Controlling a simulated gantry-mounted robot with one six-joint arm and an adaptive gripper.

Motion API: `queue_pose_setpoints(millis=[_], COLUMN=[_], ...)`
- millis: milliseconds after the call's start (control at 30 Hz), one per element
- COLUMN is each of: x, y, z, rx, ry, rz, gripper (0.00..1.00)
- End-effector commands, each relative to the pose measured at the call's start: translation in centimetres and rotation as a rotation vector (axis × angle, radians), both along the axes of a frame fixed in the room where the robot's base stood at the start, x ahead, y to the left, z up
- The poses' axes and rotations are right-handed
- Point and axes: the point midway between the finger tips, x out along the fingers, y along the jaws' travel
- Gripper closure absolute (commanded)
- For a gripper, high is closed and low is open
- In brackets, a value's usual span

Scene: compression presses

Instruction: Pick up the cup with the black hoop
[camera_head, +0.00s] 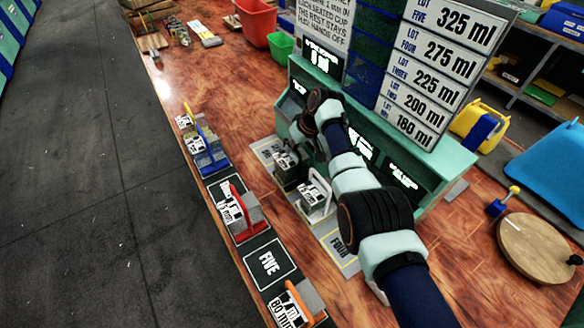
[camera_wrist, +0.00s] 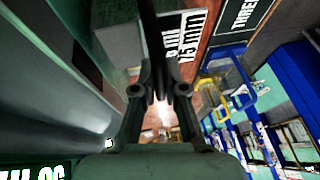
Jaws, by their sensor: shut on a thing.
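The cup with the black hoop is a grey block with a white printed label. In the wrist view its grey body (camera_wrist: 118,38) is at the upper left, and the black hoop (camera_wrist: 152,32) runs up between my two fingers. My gripper (camera_wrist: 160,92) is shut on that hoop. In the head view the dark cup (camera_head: 286,164) is just below the wrist, in front of the green cabinet. The arm and gripper hide part of it, and I cannot tell whether its base touches the surface.
A white-handled cup (camera_head: 316,196) stands close to the right. Cups with blue (camera_head: 208,150), red (camera_head: 240,214) and orange (camera_head: 298,300) hoops line the front edge. The mat marked FIVE (camera_head: 268,264) is empty. The green cabinet (camera_head: 432,190) rises behind, with a volume board (camera_head: 432,75).

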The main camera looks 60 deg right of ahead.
Motion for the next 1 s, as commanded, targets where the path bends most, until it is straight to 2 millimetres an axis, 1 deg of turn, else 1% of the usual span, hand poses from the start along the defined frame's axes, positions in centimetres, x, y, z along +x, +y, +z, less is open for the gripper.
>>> queue_pose_setpoints(millis=[400, 467, 533, 567, 667, 900, 1000], x=[0.0, 0.0, 0.1, 0.1, 0.1, 0.1, 0.0], y=[0.0, 0.0, 0.0, -0.1, -0.1, -0.1, -0.1], z=[0.1, 0.3, 1.1, 1.6, 4.1, 12.1, 15.2], rx=[0.000, -0.001, -0.003, -0.003, -0.004, -0.005, -0.003], ry=[-0.001, -0.001, -0.002, -0.002, -0.004, -0.003, -0.003], rz=[0.000, 0.001, 0.000, 0.000, 0.000, 0.000, 0.000], gripper=[1.00, 1.00, 1.00, 1.00, 1.00, 1.00, 1.00])
